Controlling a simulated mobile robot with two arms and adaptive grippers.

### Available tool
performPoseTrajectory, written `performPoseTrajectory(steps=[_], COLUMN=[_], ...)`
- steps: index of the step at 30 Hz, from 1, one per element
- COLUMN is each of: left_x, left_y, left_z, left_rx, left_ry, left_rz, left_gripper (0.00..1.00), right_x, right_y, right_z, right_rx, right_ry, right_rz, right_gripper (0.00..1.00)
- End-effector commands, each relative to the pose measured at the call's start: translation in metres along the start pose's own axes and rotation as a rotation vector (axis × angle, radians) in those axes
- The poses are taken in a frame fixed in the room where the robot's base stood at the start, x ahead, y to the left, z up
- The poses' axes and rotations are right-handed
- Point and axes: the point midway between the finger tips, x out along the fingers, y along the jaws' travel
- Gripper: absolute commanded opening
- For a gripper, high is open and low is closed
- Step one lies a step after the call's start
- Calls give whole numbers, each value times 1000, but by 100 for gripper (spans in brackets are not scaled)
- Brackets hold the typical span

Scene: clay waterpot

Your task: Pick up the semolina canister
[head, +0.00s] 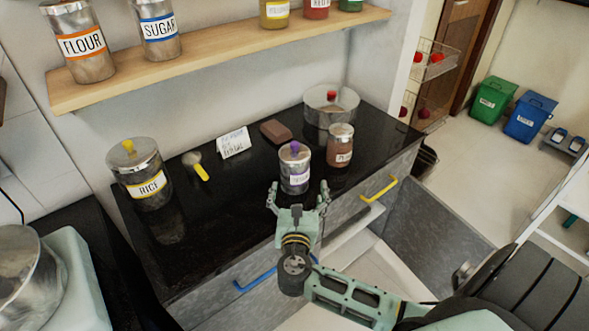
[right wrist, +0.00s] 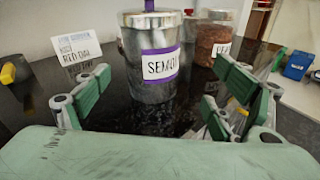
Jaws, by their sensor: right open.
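The semolina canister (head: 295,168) is a metal and glass jar with a purple label and purple knob, upright near the front edge of the black counter. It also shows in the right wrist view (right wrist: 152,85), straight ahead, its label reading "SEMO". My right gripper (head: 298,190) is open, just in front of the canister at the counter's front edge. In the right wrist view its fingers (right wrist: 165,95) are spread on either side of the canister's lower part, and a gap of counter shows before it. My left gripper is not in view.
A brown-filled canister (head: 340,147) stands close right of the semolina. A brown block (head: 276,131), a note card (head: 233,142) and a glass bowl (head: 331,106) are behind. The rice canister (head: 139,174) and a yellow-handled scoop (head: 195,166) are left. A shelf (head: 215,55) hangs above.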

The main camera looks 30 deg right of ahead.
Motion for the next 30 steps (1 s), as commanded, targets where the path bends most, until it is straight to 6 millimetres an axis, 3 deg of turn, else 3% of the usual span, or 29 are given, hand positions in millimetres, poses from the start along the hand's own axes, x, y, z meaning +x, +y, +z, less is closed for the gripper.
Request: performPoseTrajectory(steps=[5,21,30], left_x=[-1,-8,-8], left_y=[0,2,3], left_z=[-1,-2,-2], left_rx=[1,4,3], left_ry=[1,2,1], left_rz=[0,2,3], left_gripper=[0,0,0], right_x=[12,80,86], right_y=[10,14,14], right_z=[12,10,8], right_rx=[-134,-136,-133], right_ry=[-67,-68,-65], right_rz=[31,31,32], right_gripper=[87,87,87])
